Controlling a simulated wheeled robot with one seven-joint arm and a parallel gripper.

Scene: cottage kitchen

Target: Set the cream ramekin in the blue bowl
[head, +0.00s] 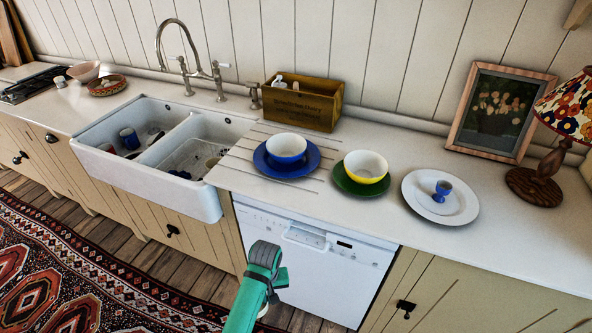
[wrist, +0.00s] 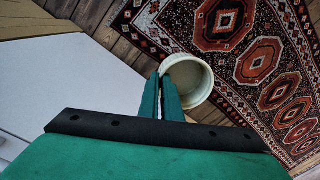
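The cream ramekin (wrist: 200,88) shows in the wrist view at the tips of my gripper (wrist: 166,84). The two fingers are close together with the ramekin's wall between them, and its open mouth faces the camera. It is over the floor and rug. In the head view my green arm is in front of the dishwasher, and the ramekin is mostly hidden there. The blue bowl (head: 287,158), white inside, stands upright on a blue plate (head: 264,163) on the counter, beyond and above my arm in the picture. The bowl looks empty.
Right of the blue bowl are a yellow bowl (head: 366,167) on a green plate and a blue egg cup (head: 442,190) on a white plate (head: 413,190). A wooden crate (head: 315,105) stands behind. The sink (head: 134,125) is left. The dishwasher (head: 312,265) is below the counter.

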